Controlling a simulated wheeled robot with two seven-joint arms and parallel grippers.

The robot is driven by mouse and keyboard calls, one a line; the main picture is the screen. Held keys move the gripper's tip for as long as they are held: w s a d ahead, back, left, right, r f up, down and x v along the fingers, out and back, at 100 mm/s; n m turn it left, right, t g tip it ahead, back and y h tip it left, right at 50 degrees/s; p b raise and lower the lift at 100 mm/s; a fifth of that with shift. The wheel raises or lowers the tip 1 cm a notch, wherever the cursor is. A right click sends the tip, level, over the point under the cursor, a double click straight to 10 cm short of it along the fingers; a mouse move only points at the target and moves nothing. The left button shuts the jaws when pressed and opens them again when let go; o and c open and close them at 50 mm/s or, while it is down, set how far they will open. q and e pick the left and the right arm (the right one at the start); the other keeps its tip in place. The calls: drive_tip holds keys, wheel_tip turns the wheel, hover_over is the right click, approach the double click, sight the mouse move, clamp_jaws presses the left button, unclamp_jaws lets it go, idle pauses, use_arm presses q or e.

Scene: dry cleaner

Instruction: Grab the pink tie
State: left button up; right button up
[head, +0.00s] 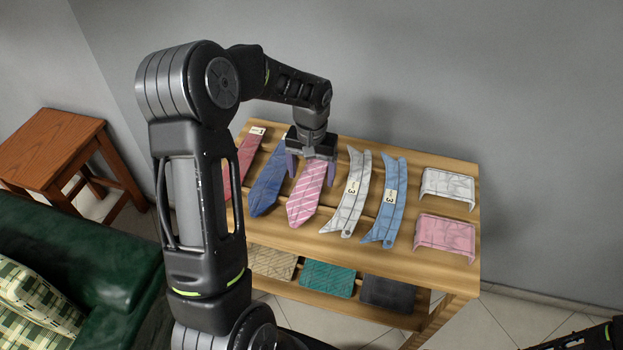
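The pink striped tie (306,203) lies on the top of the wooden rack, between a dark blue tie and a white collar-like strip. My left gripper (311,172) is over the tie's upper end, pointing down. Its two purple-grey fingers are apart, one on each side of the tie, and I see no clear contact with it. The tie's upper end is hidden under the gripper. Only a dark part of my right arm shows in the bottom right corner; its gripper is out of view.
On the wooden rack (376,262) also lie a red tie (240,168), the dark blue tie (266,187), the white strip (350,192), a blue strip (389,205), and white (447,187) and pink (446,235) folded cloths. A green sofa (90,245) stands left.

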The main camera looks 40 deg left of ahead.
sight(312, 179)
use_arm(q)
drive_tip(key=c, duration=1.3)
drive_tip(key=shift+r, duration=0.1)
wheel_tip(312, 179, up, 10)
drive_tip(key=shift+f+b, duration=0.1)
drive_tip(key=shift+b, duration=0.5)
